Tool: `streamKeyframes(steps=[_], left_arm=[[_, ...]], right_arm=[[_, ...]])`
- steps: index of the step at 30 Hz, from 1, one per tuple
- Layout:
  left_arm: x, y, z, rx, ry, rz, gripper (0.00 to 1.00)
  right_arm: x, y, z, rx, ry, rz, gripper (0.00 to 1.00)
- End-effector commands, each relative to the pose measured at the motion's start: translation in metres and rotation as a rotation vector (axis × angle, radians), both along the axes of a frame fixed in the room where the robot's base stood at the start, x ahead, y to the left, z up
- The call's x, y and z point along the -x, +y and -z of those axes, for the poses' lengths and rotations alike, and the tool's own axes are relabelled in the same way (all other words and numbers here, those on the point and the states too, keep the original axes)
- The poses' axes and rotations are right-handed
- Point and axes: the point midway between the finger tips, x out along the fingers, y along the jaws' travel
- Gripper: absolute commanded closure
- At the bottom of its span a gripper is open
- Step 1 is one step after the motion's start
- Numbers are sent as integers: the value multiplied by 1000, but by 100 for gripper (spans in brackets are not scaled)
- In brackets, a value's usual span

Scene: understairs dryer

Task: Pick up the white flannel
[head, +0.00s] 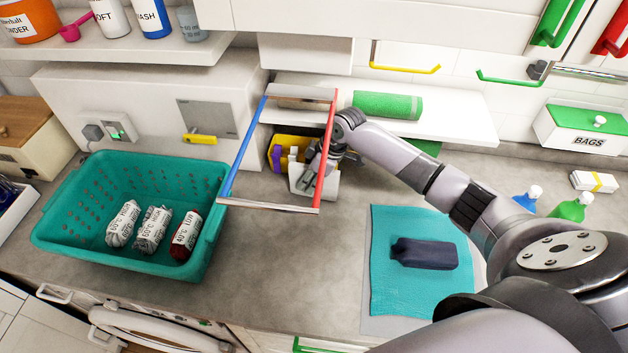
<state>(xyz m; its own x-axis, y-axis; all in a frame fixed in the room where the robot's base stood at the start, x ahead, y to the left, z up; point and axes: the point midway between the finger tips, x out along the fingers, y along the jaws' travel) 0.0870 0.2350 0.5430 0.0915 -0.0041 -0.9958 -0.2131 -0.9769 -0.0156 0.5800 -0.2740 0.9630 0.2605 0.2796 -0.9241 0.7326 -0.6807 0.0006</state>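My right gripper (318,165) reaches in from the right to the back of the worktop, beside a yellow container (275,147) with purple and white items in it. A white, pale-sided thing (325,187) shows just below the fingers; I cannot tell whether it is the white flannel or part of a container. The red bar and my gripper partly cover this spot, so whether the fingers are open or shut, or touch it, is unclear. My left gripper is not in view.
A frame with a blue bar (243,150), a red bar (326,150) and silver rails stands in front of my gripper. A teal basket (75,225) holds labelled bundles at left. A dark bottle-shaped item (425,254) lies on a teal cloth (395,300). A shelf (455,118) overhangs behind.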

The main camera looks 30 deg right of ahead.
Motion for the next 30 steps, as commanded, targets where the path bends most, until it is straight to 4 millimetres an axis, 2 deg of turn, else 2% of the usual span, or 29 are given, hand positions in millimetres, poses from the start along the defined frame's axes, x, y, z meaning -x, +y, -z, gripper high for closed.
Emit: streamKeyframes(steps=[8, 20, 27, 30], left_arm=[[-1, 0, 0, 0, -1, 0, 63], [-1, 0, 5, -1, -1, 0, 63], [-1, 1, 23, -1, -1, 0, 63], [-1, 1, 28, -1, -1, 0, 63]], right_arm=[[0, 0, 0, 0, 0, 0, 97], [-1, 0, -7, 0, -3, -1, 98], [-2, 0, -39, 1, -7, -2, 98], [15, -18, -35, 4, 3, 3, 98]])
